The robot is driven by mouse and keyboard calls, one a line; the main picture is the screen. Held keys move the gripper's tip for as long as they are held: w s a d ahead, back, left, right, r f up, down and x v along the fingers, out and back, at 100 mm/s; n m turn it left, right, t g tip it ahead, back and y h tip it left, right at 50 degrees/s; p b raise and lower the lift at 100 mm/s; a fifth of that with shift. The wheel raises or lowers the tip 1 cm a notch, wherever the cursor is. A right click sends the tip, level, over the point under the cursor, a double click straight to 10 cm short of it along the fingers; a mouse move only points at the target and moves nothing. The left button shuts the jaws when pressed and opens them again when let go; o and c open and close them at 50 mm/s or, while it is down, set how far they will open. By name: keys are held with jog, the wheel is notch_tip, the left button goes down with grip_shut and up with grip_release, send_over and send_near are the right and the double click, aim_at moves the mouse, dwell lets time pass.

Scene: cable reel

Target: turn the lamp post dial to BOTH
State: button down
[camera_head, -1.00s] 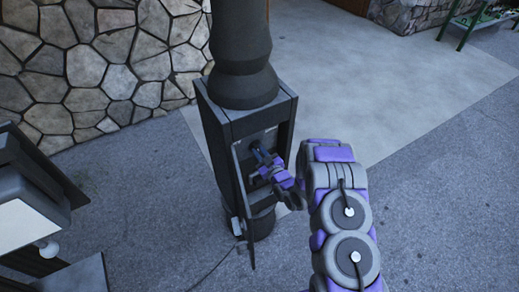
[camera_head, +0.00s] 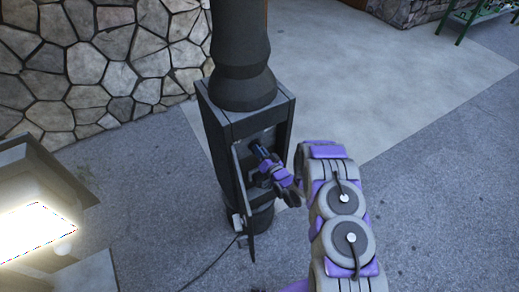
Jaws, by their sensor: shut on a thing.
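The dark lamp post (camera_head: 240,45) stands upright on a boxy base (camera_head: 216,140) with an open front recess. A small door (camera_head: 240,190) hangs open at the left of the recess. My gripper (camera_head: 258,151) reaches into the recess from the right and is shut on the dial there. The dial is mostly hidden by my fingers, and its markings cannot be read. At the lower left, a lamp with a bright, lit panel (camera_head: 38,228) shows.
A stone wall (camera_head: 90,65) stands behind at the left. A cable (camera_head: 212,262) runs along the ground from the base. A green metal stand (camera_head: 475,18) is at the far top right. Open paving (camera_head: 430,200) lies to the right.

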jog(key=shift+f+m, duration=0.25)
jog(key=shift+m, duration=0.95)
jog(key=shift+p, duration=0.3)
jog(key=shift+d, duration=0.1)
jog(key=c, duration=1.2)
grip_release()
jog(key=shift+o, duration=0.8)
jog(key=shift+r, duration=0.1)
jog(key=p+v, duration=0.1)
jog(key=v, duration=1.6)
jog(key=shift+d, duration=0.15)
